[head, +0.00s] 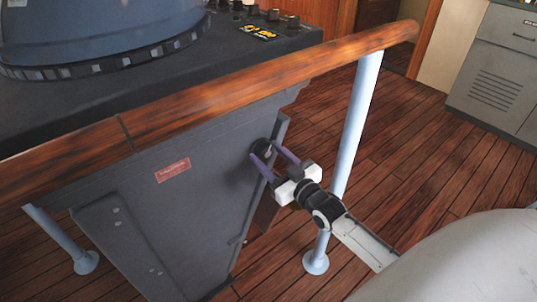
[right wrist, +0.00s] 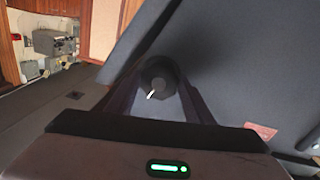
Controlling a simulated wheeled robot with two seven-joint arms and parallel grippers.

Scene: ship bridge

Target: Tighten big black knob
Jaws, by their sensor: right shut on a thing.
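The big black knob (head: 262,147) sits on the side panel of the dark grey console, near its right edge and below the wooden rail. In the right wrist view the round knob (right wrist: 159,74) is between my two fingers, with a small white mark on it. My right gripper (head: 268,158) reaches in from the lower right, its purple fingers shut on the knob. The fingers partly cover the knob in the head view. My left gripper is in neither view.
A wooden handrail (head: 225,95) crosses above the knob, held by a pale blue post (head: 357,120) close to my right arm. The grey console (head: 200,215) bears a red label (head: 172,170). A grey cabinet (head: 495,75) stands at the right. Plank floor lies open between.

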